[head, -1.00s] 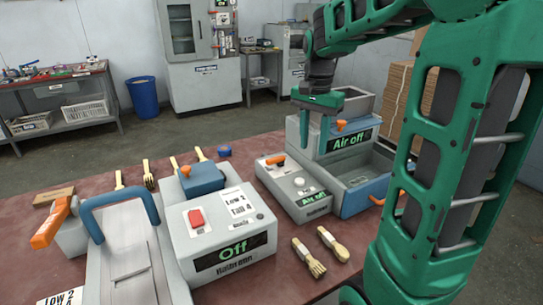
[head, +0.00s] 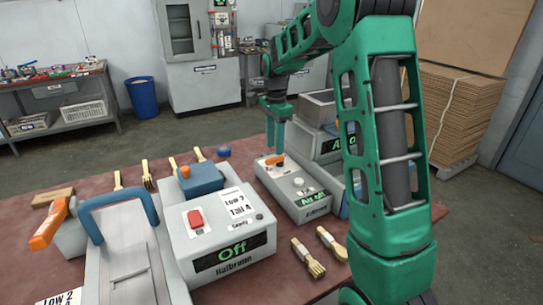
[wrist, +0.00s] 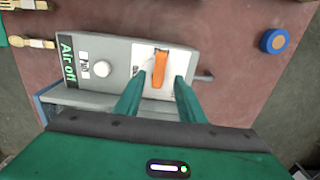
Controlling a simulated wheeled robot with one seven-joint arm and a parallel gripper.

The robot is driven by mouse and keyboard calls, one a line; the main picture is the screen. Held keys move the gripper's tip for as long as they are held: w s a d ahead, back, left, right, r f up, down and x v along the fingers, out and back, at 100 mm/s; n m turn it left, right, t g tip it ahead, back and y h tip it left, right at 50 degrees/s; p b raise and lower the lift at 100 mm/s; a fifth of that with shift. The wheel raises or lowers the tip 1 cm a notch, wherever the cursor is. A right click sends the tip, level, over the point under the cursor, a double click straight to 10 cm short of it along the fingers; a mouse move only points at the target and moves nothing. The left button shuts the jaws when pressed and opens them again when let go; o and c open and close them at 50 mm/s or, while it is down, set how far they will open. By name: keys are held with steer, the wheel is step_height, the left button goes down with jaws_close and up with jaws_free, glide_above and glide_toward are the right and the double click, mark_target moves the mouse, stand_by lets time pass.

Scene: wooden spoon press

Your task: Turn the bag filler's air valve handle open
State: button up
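The air valve handle is a small orange lever (wrist: 160,70) on a white plate on top of a grey box (wrist: 112,48) whose display reads "Air off". In the head view the orange handle (head: 275,160) shows at the box's (head: 308,203) far left end, partly behind my fingers. My gripper (head: 275,147) points down there. In the wrist view its two green fingers (wrist: 165,77) are spread, one on each side of the handle with gaps showing. I cannot tell how far the tips are above the plate.
A taller grey machine (head: 325,147) with its own air display stands right behind the box, partly hidden by my arm. A grey sealer-like unit (head: 222,240) reading "Off" is at left.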

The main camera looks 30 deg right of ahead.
mark_target(275, 158)
steer(key=shift+f, duration=2.25)
